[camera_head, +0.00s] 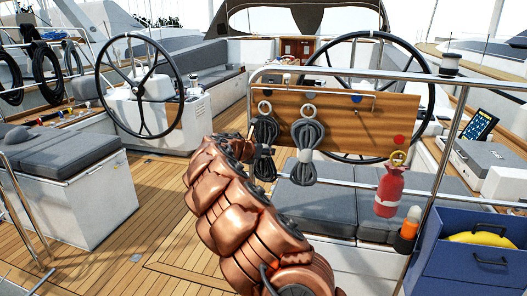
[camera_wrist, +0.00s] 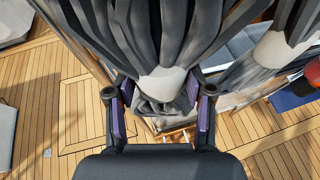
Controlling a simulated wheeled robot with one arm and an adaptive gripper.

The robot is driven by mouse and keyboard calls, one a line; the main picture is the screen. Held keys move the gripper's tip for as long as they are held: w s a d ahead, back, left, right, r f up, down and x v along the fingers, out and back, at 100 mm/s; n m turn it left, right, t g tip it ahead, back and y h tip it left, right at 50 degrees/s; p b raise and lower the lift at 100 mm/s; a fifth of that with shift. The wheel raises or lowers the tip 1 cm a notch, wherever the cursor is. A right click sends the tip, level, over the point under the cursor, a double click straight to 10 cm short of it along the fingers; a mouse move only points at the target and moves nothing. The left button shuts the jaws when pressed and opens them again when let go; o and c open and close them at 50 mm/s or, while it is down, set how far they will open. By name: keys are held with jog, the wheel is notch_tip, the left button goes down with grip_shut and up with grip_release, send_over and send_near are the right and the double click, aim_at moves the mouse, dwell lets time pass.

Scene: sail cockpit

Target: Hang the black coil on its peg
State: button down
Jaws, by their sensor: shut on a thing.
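The black coil (camera_head: 264,132) is at the left end of a wooden board (camera_head: 365,125), upright, with a pale loop at its top. In the wrist view the coil (camera_wrist: 150,30) fills the upper middle, with a white band around its lower part. My gripper (camera_wrist: 160,108) is shut on the coil around that band, one finger on each side. In the head view my copper-coloured arm reaches up to the coil from below and hides part of its lower left. I cannot tell whether the top loop sits on a peg.
A second dark grey coil with a white band (camera_head: 306,142) hangs close on the right. A steel rail (camera_head: 350,73) runs above the board. Open wooden deck (camera_head: 150,215) lies to the left.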

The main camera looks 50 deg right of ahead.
jog(key=shift+c, duration=1.7)
grip_release()
jog(key=shift+a, duration=0.1)
jog(key=v, duration=1.1)
jog(key=shift+a+r, duration=0.2)
jog(key=shift+a, duration=0.15)
jog(key=shift+s, duration=0.1)
